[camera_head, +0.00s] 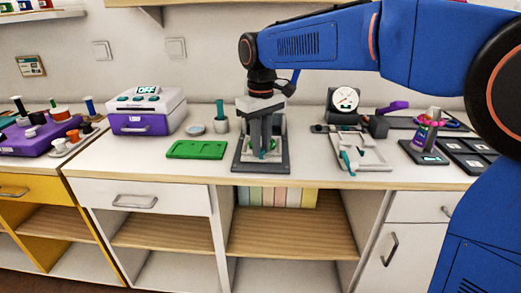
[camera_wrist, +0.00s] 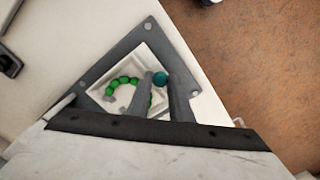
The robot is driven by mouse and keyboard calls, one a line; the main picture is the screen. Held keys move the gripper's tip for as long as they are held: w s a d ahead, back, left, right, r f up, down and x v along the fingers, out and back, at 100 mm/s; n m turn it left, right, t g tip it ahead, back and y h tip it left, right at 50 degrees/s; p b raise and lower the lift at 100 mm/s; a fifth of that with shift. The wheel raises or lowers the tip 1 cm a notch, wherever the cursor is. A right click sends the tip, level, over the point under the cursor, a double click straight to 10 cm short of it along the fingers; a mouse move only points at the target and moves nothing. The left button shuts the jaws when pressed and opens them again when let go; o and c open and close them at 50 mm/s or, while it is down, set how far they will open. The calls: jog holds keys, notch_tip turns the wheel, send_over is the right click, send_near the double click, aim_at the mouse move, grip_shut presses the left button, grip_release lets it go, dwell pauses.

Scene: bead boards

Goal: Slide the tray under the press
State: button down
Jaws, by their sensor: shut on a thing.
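The tray (camera_wrist: 113,101) is a small pale square with a ring of green beads on it, seen in the wrist view. It lies over a dark grey base plate (camera_wrist: 92,82) with bolts at its corners. My gripper (camera_wrist: 160,80) is shut on the tray's round teal knob, at the tray's edge. In the head view my gripper (camera_head: 262,150) points down over the dark base plate (camera_head: 240,166) near the counter's front. Grey parts stand behind my gripper there, mostly hidden by it, so I cannot tell how the press head sits over the tray.
A green board (camera_head: 197,149) lies left of the plate. Behind it are a white bowl (camera_head: 195,128), a cup with a teal rod and a purple-white machine (camera_head: 146,108) reading OFF. To the right are a pale slide board (camera_head: 365,157), a dial gauge (camera_head: 342,99) and a bottle (camera_head: 425,133).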

jog(key=w, duration=0.8)
jog(key=shift+d+r, duration=0.1)
jog(key=shift+d, duration=0.05)
jog(key=c, duration=1.6)
grip_release()
jog(key=shift+w, duration=0.1)
notch_tip(320, 180, up, 17)
jog(key=shift+r, duration=0.15)
